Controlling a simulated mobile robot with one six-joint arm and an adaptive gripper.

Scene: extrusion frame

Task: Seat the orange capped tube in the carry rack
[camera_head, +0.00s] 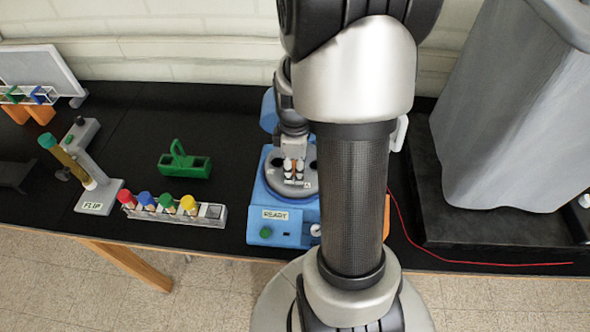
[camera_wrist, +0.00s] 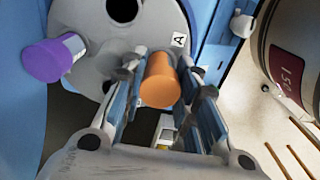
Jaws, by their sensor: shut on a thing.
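My gripper (camera_head: 294,172) is over the grey rotor of the blue READY machine (camera_head: 283,226), partly behind my arm. In the wrist view my gripper (camera_wrist: 163,80) is shut on the orange capped tube (camera_wrist: 158,83). Its orange cap sits between the fingers, beside the rotor's label A; the tube body is hidden. I cannot tell whether it is still in its hole. A green rack with a carry handle (camera_head: 184,164) stands on the black bench left of the machine; it looks like the carry rack. Its holes are too small to make out.
A purple capped tube (camera_wrist: 52,58) is in the rotor. A white rack (camera_head: 171,212) holds red, blue, green and yellow capped tubes. A FLIP stand (camera_head: 98,197) holds a tilted green-capped tube. A large grey object (camera_head: 490,120) stands right. Bench is clear around the green rack.

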